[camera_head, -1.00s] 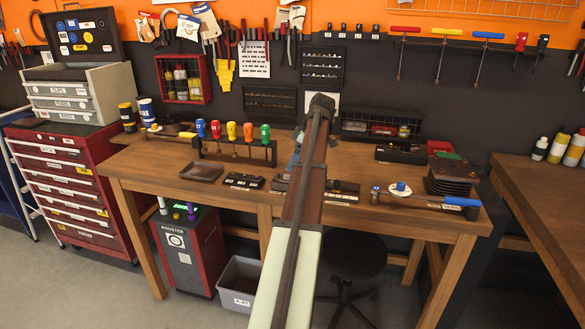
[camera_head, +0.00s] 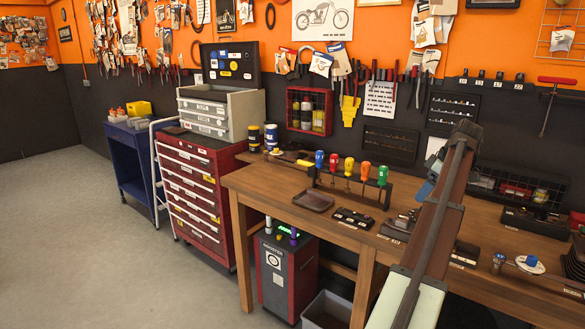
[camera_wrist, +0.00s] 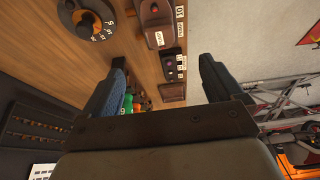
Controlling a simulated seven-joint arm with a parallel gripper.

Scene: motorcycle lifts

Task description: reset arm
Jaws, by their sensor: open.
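My gripper (camera_wrist: 166,82) is open, its two dark blue-grey fingers wide apart with nothing held between them. In the wrist view it hangs over the wooden workbench (camera_wrist: 55,60). In the head view my arm reaches up from the bottom right over the bench (camera_head: 258,184), and its far end hides part of the bench top and wall behind it. Only a blue-grey bit of the gripper (camera_head: 424,189) shows there, beside the arm's end.
The bench holds a screwdriver rack (camera_head: 345,190), a dark tray (camera_head: 313,200) and a wire basket (camera_head: 515,190). A red drawer cabinet (camera_head: 195,195) and a blue cart (camera_head: 133,165) stand to the left. A grey bin (camera_head: 325,310) is below. The floor (camera_head: 70,240) at left is clear.

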